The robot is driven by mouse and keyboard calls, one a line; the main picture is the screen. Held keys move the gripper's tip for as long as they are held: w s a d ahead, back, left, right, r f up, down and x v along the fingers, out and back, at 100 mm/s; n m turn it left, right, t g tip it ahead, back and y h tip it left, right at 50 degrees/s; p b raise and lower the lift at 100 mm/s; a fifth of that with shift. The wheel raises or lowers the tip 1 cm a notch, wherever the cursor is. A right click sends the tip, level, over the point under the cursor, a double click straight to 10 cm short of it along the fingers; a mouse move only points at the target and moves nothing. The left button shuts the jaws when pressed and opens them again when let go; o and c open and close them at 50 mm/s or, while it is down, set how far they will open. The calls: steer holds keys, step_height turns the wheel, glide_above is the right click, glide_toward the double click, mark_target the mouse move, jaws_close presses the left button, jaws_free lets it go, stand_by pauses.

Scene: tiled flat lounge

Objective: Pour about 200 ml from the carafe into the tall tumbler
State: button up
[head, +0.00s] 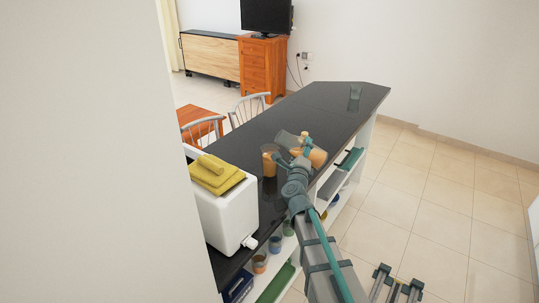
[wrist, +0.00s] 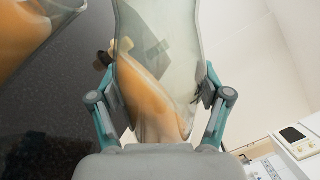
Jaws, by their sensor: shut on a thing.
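The clear carafe (head: 287,139) is tilted in my gripper (head: 305,150), above the dark counter, with its upper end toward the left. Orange liquid lies in its lower right part. In the wrist view the carafe (wrist: 165,45) stands between both fingers of my gripper (wrist: 160,95), which is shut on it. A glass tumbler (head: 269,163) stands upright on the counter just left of the carafe and holds orange liquid. It also shows, cut off, at the upper left of the wrist view (wrist: 22,38). I cannot make out a stream or the exact liquid level.
The dark counter (head: 325,105) runs away from me, with another glass (head: 355,92) at its far end. A white box-shaped container (head: 222,212) with folded yellow cloths (head: 215,173) stands at the near left. Shelves below the counter hold several cups. Chairs stand behind it.

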steer(key=shift+f+m+b, duration=0.35)
steer(key=shift+m+b, duration=0.15)
steer(key=shift+b, duration=0.1)
steer(key=shift+a+m, duration=0.3)
steer(key=shift+m, duration=0.2)
steer(key=shift+a+f+m+b, duration=0.15)
steer(key=shift+m+b, duration=0.2)
steer(key=shift+m, duration=0.25)
steer(key=shift+f+m+h+b, duration=0.4)
steer(key=shift+m+b, duration=0.25)
steer(key=shift+m, duration=0.05)
steer(key=shift+r+m+g, duration=0.25)
steer(key=shift+m+g, duration=0.05)
steer(key=shift+m, duration=0.4)
steer(key=m, duration=0.2)
steer(key=shift+d+r+m, duration=0.1)
steer(key=shift+d+m, duration=0.3)
steer(key=m, duration=0.1)
steer(key=m+b, duration=0.1)
steer(key=m, duration=0.1)
steer(key=shift+d+f+g+b, duration=0.1)
steer(key=shift+f+g+b, duration=0.2)
steer(key=shift+g, duration=0.1)
steer(key=shift+m, duration=0.3)
